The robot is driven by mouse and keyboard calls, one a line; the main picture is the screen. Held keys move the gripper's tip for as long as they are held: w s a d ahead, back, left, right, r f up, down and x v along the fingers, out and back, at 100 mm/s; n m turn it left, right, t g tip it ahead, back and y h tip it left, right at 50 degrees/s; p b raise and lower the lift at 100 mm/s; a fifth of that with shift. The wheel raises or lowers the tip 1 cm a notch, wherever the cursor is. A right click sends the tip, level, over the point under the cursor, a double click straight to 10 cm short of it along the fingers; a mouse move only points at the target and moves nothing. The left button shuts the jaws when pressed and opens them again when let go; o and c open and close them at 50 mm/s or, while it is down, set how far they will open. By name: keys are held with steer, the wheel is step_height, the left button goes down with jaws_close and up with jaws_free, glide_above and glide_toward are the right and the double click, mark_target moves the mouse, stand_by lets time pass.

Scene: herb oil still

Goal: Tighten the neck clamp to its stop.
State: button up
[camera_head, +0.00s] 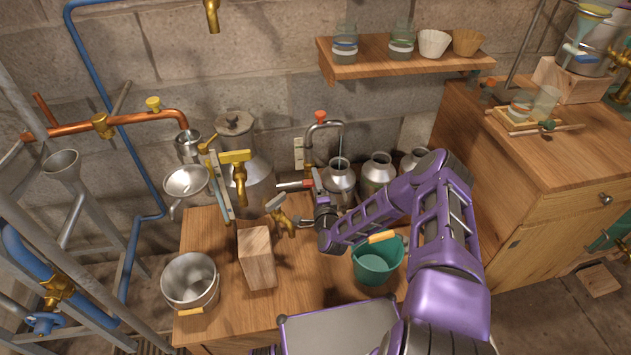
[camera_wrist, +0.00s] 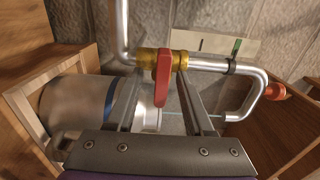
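My gripper (camera_wrist: 159,82) is open in the wrist view. Its two grey fingers stand on either side of a red lever (camera_wrist: 163,90), with a gap on each side. The lever hangs from a brass valve (camera_wrist: 150,56) on a bent steel pipe (camera_wrist: 215,64). In the head view my gripper (camera_head: 309,198) is beside the steel milk cans, and the fingertips are hard to make out. The lidded steel still pot (camera_head: 252,172) stands to its left, with yellow and brass fittings (camera_head: 235,157) before it. I cannot tell which fitting is the neck clamp.
A wooden block (camera_head: 257,258), a steel bucket (camera_head: 190,281) and a green bucket (camera_head: 376,265) stand around the front of the bench. Steel cans (camera_head: 377,171) stand behind my arm. A wall shelf (camera_head: 400,65) holds jars above. Bare bench top lies beside the block.

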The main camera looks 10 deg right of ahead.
steer(key=s+p, duration=0.1)
steer(key=s, duration=1.6)
steer(key=shift+s+p, duration=0.2)
steer(key=shift+p, duration=0.15)
